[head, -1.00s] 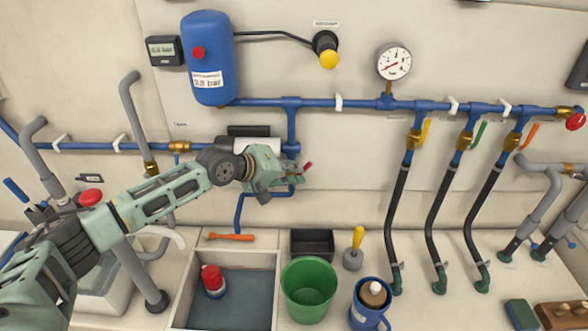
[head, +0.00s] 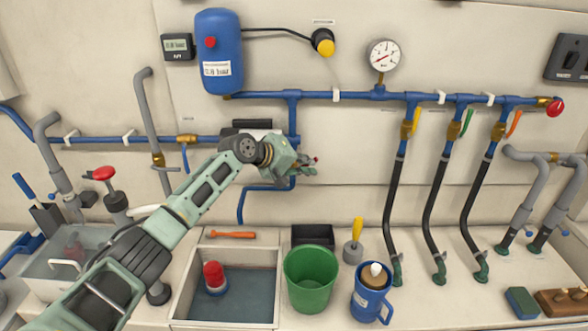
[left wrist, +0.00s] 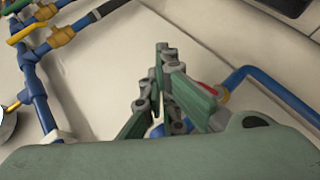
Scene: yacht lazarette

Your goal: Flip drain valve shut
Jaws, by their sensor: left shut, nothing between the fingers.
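My left gripper (head: 308,165) is in front of the wall at the blue pipe, below the long blue manifold. Its fingers are shut and empty; the left wrist view shows them close together (left wrist: 165,65). A small red lever (head: 316,159) shows right at the fingertips, on the blue pipe. It also shows in the left wrist view (left wrist: 213,89), partly behind a finger. The valve body is mostly hidden, and I cannot tell its lever's exact angle or whether the fingers touch it. My right gripper is not in view.
A blue tank (head: 218,60) and a round gauge (head: 384,56) are on the wall above. Yellow, green and orange levers sit on the manifold (head: 340,97), with a red knob (head: 555,107) at its right end. A green bucket (head: 310,280) and blue jug (head: 370,300) stand below.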

